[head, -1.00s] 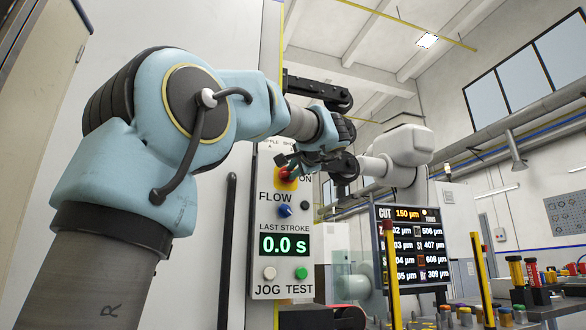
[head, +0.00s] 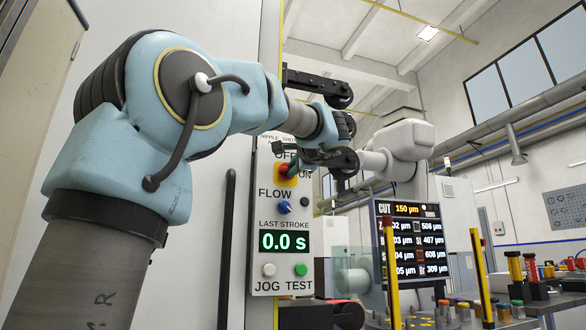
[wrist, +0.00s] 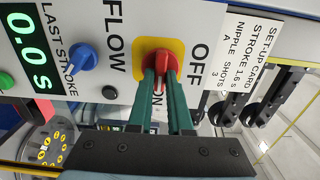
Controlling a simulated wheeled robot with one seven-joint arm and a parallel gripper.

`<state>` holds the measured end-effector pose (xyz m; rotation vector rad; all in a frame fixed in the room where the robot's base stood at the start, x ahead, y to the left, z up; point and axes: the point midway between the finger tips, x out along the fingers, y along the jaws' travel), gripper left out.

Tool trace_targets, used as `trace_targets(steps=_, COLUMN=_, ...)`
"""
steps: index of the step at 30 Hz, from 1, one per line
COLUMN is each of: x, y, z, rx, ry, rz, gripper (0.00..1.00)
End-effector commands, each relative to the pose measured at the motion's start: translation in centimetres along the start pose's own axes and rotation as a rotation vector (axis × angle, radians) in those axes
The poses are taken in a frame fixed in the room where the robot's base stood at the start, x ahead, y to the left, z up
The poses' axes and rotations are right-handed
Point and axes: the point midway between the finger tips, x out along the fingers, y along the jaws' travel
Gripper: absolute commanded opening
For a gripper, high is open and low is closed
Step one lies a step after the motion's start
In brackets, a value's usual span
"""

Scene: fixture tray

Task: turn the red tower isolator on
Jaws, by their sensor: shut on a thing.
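The red tower isolator (wrist: 158,58) is a red rotary knob on a yellow plate on the grey control panel; it also shows in the head view (head: 284,171). My gripper (wrist: 161,84) has its two green fingers closed on either side of the knob's red handle. In the wrist view the handle lies between the fingers and points down, toward the ON label, which the fingers partly cover. The OFF label is to the right of the plate there, and above it in the head view.
The blue FLOW knob (wrist: 82,58) and a black button (wrist: 109,92) sit close to the isolator. The panel also bears a 0.0 s display (head: 285,241), a white JOG button (head: 268,269) and a green TEST button (head: 301,269). A set-up card (wrist: 240,50) is beside OFF.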

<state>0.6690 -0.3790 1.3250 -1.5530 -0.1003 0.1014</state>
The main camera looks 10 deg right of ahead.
Motion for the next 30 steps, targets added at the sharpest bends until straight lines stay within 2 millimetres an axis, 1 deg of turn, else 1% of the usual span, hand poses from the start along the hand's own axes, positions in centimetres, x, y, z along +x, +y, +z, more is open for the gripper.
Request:
trace_targets(steps=3, x=0.0, y=0.1, z=-0.1, rx=0.002, ry=0.001, rz=0.001, gripper=0.00)
trace_targets(steps=4, x=0.0, y=0.1, z=-0.1, rx=0.002, ry=0.001, rz=0.001, gripper=0.20)
trace_targets(steps=9, x=0.0, y=0.1, z=0.0, rx=0.001, ry=0.000, rz=0.001, gripper=0.39)
trace_targets(steps=12, x=0.0, y=0.0, z=0.0, rx=0.000, ry=0.000, rz=0.001, gripper=0.47)
trace_targets(steps=19, x=-0.1, y=0.0, z=0.0, rx=0.000, ry=0.001, rz=0.000, gripper=0.47)
trace_targets(steps=22, x=-0.7, y=0.0, z=-0.1, rx=-0.001, ry=0.002, rz=0.000, gripper=0.47)
trace_targets(steps=26, x=-2.7, y=0.1, z=-0.1, rx=-0.002, ry=0.005, rz=0.000, gripper=0.47)
trace_targets(steps=30, x=-5.6, y=0.1, z=-0.1, rx=-0.001, ry=0.004, rz=-0.001, gripper=0.47)
